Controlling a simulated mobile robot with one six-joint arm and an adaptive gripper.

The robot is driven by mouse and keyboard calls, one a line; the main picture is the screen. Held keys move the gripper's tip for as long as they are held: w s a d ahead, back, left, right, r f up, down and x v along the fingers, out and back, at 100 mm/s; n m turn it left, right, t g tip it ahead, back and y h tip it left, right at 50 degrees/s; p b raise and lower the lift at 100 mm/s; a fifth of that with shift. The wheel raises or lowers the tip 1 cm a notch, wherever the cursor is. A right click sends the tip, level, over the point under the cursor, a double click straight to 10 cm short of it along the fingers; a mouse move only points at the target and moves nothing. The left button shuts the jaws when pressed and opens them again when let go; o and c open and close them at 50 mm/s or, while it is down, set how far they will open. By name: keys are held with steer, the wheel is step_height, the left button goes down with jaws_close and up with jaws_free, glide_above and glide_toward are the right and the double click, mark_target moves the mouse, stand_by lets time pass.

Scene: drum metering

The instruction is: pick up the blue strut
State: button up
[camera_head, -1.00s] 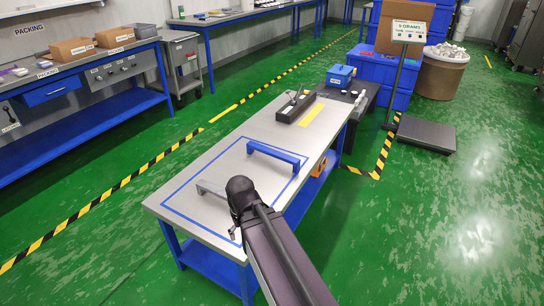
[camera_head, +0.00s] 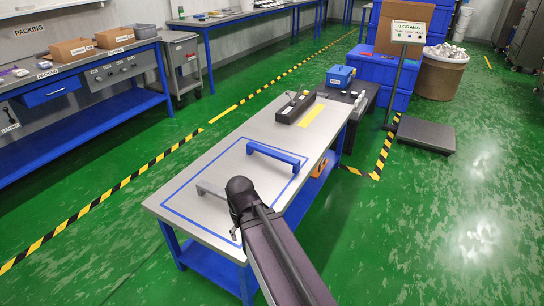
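The blue strut (camera_head: 275,153) stands on the metal table (camera_head: 225,155), inside the blue tape outline. It is a long bar with short bent-down ends, and nothing touches it. A grey strut-like bar (camera_head: 208,188) lies nearer the front left of the outline, and its right part is hidden behind my arm. My dark arm comes in from the bottom, and its rounded wrist is over the front part of the outline, short of the blue strut.
A black tray-like block (camera_head: 296,107) and a yellow strip (camera_head: 313,115) are at the table's far end. A blue box (camera_head: 340,76) is on a dark stand beyond. A floor scale (camera_head: 425,134) stands at right. The tabletop left of the blue strut is clear.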

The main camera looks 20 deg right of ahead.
step_height(320, 180, up, 20)
steer(key=p, duration=2)
steer(key=shift+r, duration=0.15)
steer(key=shift+c, duration=1)
steer(key=shift+a, duration=0.15)
